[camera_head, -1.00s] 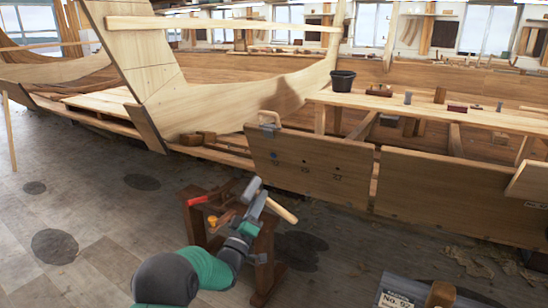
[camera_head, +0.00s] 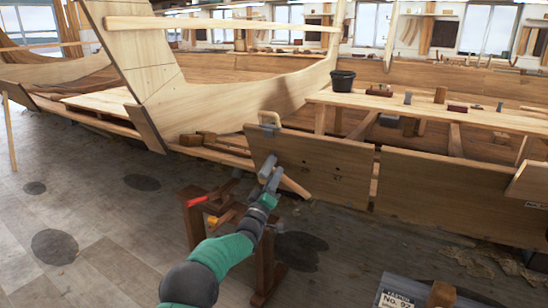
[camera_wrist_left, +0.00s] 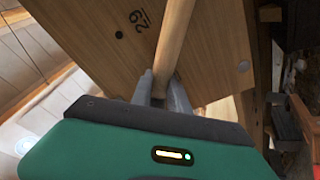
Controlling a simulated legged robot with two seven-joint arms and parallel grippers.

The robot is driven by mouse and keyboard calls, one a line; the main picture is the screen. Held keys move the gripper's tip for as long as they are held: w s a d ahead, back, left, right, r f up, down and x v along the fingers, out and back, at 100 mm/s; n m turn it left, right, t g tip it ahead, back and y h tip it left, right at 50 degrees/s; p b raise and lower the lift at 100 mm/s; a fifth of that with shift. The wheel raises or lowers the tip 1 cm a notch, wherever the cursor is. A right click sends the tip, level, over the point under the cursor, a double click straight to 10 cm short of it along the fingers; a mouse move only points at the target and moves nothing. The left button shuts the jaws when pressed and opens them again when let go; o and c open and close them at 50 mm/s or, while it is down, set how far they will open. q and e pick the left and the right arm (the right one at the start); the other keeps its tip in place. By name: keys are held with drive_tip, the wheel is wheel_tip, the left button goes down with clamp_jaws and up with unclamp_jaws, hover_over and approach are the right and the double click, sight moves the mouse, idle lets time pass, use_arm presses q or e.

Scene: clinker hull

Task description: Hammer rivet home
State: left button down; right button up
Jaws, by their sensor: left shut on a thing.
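My left gripper (camera_head: 269,187) is shut on the handle of a hammer. The hammer (camera_head: 266,168) has a grey head and a pale wooden handle, and it is in front of the left part of a hull plank (camera_head: 330,182). I cannot tell whether the head touches the plank. In the left wrist view the handle (camera_wrist_left: 176,36) runs between the two grey fingers (camera_wrist_left: 161,90). Behind it the plank shows a handwritten number, a small dark dot (camera_wrist_left: 119,34) and a grey disc (camera_wrist_left: 243,66). Which of these is a rivet I cannot tell. My right gripper is out of view.
A brown wooden stand (camera_head: 195,222) with a red-handled tool (camera_head: 197,201) is beside my left arm. A labelled box (camera_head: 400,298) is at the bottom right.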

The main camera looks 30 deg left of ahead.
use_arm(q)
drive_tip(key=r+v, duration=0.1)
drive_tip(key=v, duration=1.4)
drive_tip(key=shift+s+a+r+b, duration=0.15)
drive_tip(key=shift+s+a+b, duration=0.25)
drive_tip(key=shift+s+a, duration=0.25)
drive_tip(key=shift+w, duration=0.1)
